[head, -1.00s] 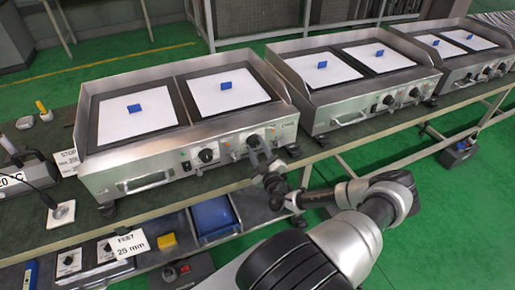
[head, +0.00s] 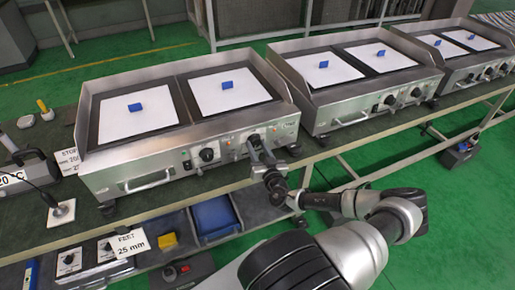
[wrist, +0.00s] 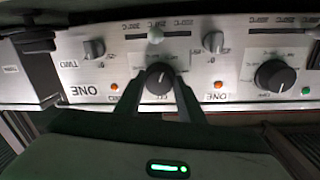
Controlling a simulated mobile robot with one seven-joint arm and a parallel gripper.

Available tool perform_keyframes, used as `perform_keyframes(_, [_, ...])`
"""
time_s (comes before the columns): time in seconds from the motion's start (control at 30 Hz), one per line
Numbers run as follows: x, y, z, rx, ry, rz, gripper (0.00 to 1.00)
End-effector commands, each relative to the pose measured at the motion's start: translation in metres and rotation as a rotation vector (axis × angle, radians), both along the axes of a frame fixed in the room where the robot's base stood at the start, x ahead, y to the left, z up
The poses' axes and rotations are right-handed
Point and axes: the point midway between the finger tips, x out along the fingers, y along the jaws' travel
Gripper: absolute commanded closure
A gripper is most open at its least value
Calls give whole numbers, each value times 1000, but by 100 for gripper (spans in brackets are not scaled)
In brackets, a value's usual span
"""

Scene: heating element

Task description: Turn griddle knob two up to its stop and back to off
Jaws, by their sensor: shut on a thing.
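The nearest griddle (head: 130,165) has a steel front with two large black knobs. My gripper (head: 258,150) is at the right-hand knob (head: 254,139). In the wrist view, which is upside down, my gripper's fingers (wrist: 160,80) stand on both sides of this black knob (wrist: 160,75) and are shut on it. A pale pointer line on the knob tilts slightly off vertical. The other black knob (head: 207,154) is free; it also shows in the wrist view (wrist: 275,77). Upside-down labels ONE and TWO are on the panel; which one names the held knob is unclear.
A bar handle (head: 148,181) is on the front at left. More griddles (head: 350,120) stand along the bench to the right. A blue bin (head: 215,217) is on the shelf below.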

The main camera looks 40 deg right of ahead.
Motion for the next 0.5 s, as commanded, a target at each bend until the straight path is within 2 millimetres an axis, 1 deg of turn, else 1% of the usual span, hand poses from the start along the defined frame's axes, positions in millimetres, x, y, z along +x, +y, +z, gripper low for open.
perform_keyframes(0.2, [0, 1, 0, 108, -25, 0, 87])
perform_keyframes(0.5, [0, 1, 1, 168, -40, 0, 87])
